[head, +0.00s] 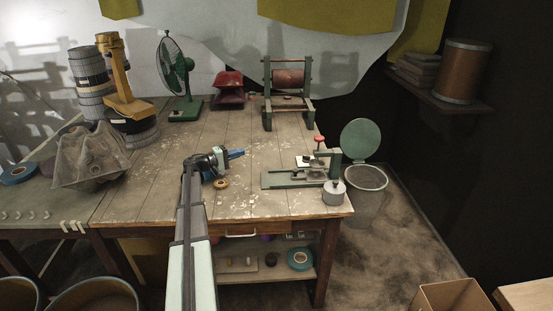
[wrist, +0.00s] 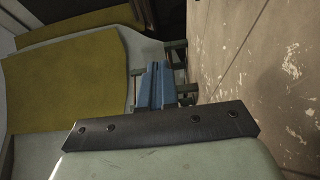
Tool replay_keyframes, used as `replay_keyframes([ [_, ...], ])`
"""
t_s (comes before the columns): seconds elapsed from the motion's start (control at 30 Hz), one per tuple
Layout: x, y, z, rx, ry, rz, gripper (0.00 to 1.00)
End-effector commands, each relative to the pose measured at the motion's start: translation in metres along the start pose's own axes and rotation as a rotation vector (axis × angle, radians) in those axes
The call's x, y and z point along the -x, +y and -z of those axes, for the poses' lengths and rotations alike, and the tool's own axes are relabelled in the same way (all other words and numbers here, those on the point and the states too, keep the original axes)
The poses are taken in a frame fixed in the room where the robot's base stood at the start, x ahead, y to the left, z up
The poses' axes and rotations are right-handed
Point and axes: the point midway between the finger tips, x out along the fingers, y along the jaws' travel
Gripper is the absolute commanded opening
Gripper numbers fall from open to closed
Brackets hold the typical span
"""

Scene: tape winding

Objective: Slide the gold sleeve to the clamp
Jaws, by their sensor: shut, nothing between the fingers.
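My gripper (head: 237,153) is above the worn wooden table, its blue fingers pointing right and shut with nothing between them. The shut fingers also show in the wrist view (wrist: 154,86). A small gold ring-like piece (head: 221,184) lies on the table just below and left of the fingers, apart from them; it may be the gold sleeve. A green fixture (head: 283,181) with a flat rail stands to the right of my gripper. The wrist view shows neither sleeve nor clamp.
A grey cylinder (head: 334,193) stands at the fixture's right front, by the table edge. A green-framed stand with a red roller (head: 289,79), a red bin (head: 229,90) and a green fan (head: 178,75) are at the back. The table's middle (head: 215,125) is clear.

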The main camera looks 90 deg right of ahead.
Motion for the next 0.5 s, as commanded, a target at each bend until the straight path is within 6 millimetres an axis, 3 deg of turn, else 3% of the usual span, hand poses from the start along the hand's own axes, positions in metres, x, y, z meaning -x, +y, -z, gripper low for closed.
replay_keyframes([
  [0.5, -0.074, 0.000, -0.077, 0.000, -0.002, -0.001, 0.00],
])
